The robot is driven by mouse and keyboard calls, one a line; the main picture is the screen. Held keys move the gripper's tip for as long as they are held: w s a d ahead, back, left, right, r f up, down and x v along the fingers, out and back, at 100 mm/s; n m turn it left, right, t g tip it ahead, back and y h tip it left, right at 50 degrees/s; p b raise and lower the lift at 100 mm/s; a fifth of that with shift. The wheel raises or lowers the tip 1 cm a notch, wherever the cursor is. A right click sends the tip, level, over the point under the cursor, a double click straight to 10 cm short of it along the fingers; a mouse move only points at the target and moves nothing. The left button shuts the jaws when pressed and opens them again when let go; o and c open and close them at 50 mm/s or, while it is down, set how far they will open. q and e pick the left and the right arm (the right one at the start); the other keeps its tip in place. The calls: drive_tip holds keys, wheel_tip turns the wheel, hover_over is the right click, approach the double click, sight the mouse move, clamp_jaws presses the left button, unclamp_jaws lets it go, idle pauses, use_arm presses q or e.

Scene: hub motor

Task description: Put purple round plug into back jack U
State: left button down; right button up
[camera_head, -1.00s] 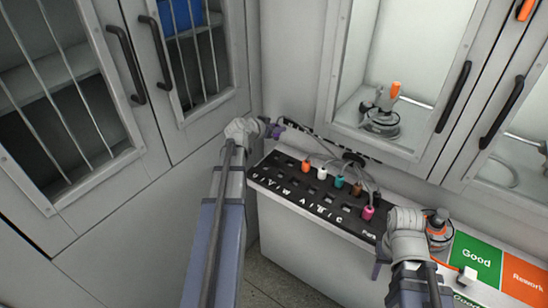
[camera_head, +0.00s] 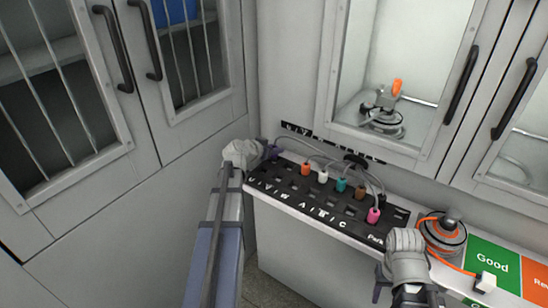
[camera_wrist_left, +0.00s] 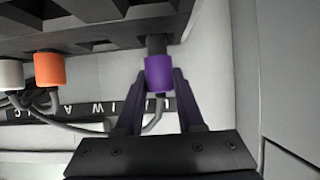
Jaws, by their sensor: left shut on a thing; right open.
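The purple round plug (camera_wrist_left: 159,73) is between the fingertips of my left gripper (camera_wrist_left: 155,90) in the left wrist view. Its dark tip points at the black jack board (camera_wrist_left: 100,28) and meets or overlaps the board's edge; I cannot tell whether it is inside a jack. In the head view my left gripper (camera_head: 270,151) is at the back left end of the board (camera_head: 330,215), near the U label (camera_head: 252,180). The plug and back jack U are not clear there. My right gripper (camera_head: 380,285) is open and empty, in front of the board's right end.
Orange (camera_head: 306,169), white (camera_head: 323,176), teal (camera_head: 340,184), brown (camera_head: 360,192) and pink (camera_head: 373,215) plugs stand in the board, with grey cables behind. Cabinet walls enclose the left and back.

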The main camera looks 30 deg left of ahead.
use_arm(q)
drive_tip(key=shift+f, duration=0.75)
use_arm(e)
drive_tip(key=shift+f, duration=0.75)
use_arm(q)
drive_tip(key=shift+b, duration=0.3)
drive_tip(key=shift+f, duration=0.2)
drive_tip(key=c, duration=0.5)
unclamp_jaws()
use_arm(e)
drive_tip(key=shift+f, duration=0.15)
use_arm(q)
drive_tip(key=shift+s+r+p, duration=0.3)
drive_tip(key=shift+r, duration=0.15)
drive_tip(key=p+v, duration=0.5)
drive_tip(key=v, duration=0.5)
drive_tip(key=shift+s+r, duration=0.1)
drive_tip(key=shift+s, duration=0.1)
drive_tip(key=shift+s+a+r, duration=0.15)
drive_tip(key=shift+s, duration=0.3)
use_arm(e)
wheel_tip(320, 180, up, 6)
